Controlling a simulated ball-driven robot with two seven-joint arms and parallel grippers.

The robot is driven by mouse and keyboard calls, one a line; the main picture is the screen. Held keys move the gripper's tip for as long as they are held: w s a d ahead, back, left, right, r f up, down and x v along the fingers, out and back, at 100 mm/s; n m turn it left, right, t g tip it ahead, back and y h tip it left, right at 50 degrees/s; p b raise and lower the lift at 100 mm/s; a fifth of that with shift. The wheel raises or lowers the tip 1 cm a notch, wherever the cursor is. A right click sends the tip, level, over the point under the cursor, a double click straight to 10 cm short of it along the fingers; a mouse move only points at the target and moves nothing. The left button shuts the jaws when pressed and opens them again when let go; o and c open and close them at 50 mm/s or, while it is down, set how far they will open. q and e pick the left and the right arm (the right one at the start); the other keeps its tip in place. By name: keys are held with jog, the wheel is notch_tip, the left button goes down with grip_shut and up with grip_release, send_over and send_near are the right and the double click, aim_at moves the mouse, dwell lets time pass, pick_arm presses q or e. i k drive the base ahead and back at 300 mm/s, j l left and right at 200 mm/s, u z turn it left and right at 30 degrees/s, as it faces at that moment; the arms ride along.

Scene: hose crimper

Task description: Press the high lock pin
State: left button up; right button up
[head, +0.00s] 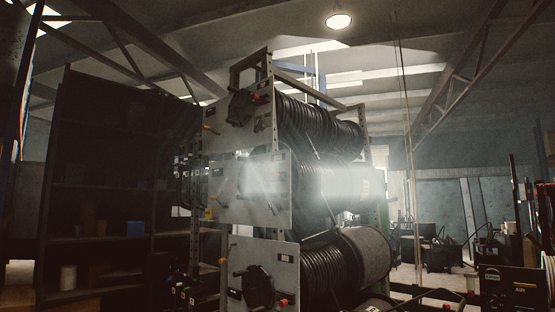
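A tall metal rack with hose reels stands in the middle of the head view. The middle plate (276,205) is partly washed out by a bright glare. The lower plate (284,258) has another dark hub and red parts. Neither of my grippers shows in this view.
Black hose coils (320,124) fill the rack's reels. A dark shelf (95,190) with small containers stands at left. Machines and a black box labelled AIR (512,287) stand at right.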

aim_at(275, 175)
jog(key=i+j, duration=0.3)
jog(key=i, duration=0.2)
jog(key=i+j+u, duration=0.1)
jog(key=i+j, duration=0.15)
jog(key=i, duration=0.25)
jog(key=i+j, duration=0.25)
jog(key=i, duration=0.25)
jog(key=i+j, duration=0.25)
jog(key=i, duration=0.25)
jog(key=j+u, duration=0.05)
